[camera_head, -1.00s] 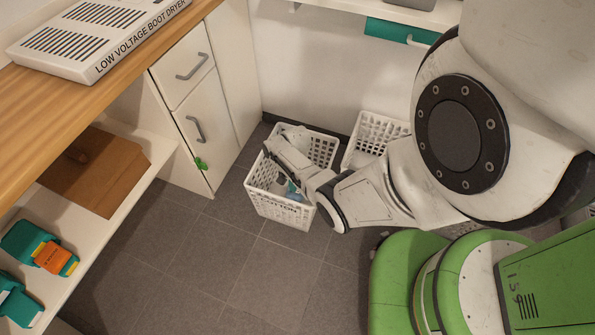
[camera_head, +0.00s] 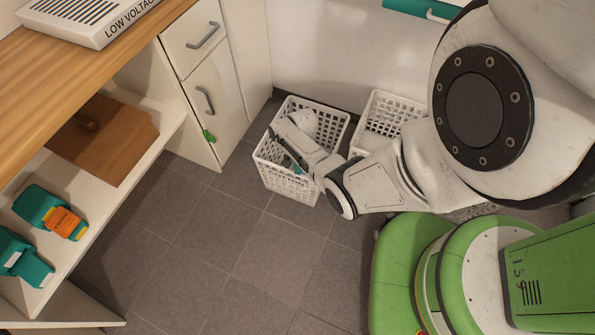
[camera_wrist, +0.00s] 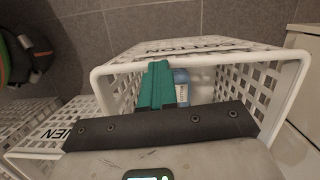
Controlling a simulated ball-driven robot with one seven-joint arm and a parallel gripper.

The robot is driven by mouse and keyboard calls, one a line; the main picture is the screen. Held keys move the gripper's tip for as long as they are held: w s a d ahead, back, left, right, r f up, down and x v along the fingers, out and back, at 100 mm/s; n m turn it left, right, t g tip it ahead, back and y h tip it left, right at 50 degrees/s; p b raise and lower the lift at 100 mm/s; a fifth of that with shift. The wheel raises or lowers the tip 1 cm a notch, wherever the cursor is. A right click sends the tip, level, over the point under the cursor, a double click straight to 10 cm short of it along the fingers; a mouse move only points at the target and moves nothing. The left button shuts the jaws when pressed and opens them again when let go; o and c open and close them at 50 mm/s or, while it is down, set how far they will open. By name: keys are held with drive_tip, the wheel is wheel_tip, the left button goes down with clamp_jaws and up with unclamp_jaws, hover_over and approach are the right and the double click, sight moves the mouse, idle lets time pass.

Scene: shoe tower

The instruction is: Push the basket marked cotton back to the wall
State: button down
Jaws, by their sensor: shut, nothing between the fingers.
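The white lattice basket marked cotton (camera_head: 283,185) stands upright on the floor near the back wall, right of the cabinet. Its label shows upside down in the wrist view on the basket's far side (camera_wrist: 190,47). My gripper (camera_head: 290,163) is at the basket's opening. Its teal fingers (camera_wrist: 157,84) are shut and empty, and reach over the rim into the basket. A pale blue and white item (camera_wrist: 181,85) lies inside beside the fingers. Whether the fingers touch a basket wall, and whether the basket touches the room wall, I cannot tell.
A second white basket (camera_head: 399,104) stands close on the right; its label in the wrist view (camera_wrist: 58,132) ends in "EN". A white cabinet (camera_head: 215,85) stands at the left, with a wooden worktop (camera_head: 95,65) nearer. Grey floor (camera_head: 215,240) in front is clear.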

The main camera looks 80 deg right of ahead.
drive_tip(key=s+d+b, duration=0.2)
drive_tip(key=d+b, duration=0.4)
drive_tip(key=d, duration=0.3)
drive_tip(key=s+d+f+b, duration=0.1)
drive_tip(key=d+b, duration=0.5)
drive_tip(key=d, duration=0.3)
drive_tip(key=shift+s+d, duration=0.25)
drive_tip(key=shift+s, duration=0.1)
drive_tip(key=shift+d+r, duration=0.1)
drive_tip(key=shift+d, duration=0.05)
wheel_tip(320, 180, up, 12)
drive_tip(key=d+p, duration=0.2)
drive_tip(key=p, duration=0.4)
drive_tip(key=shift+f+p, duration=0.2)
drive_tip(key=shift+p, duration=0.1)
drive_tip(key=shift+a, duration=0.1)
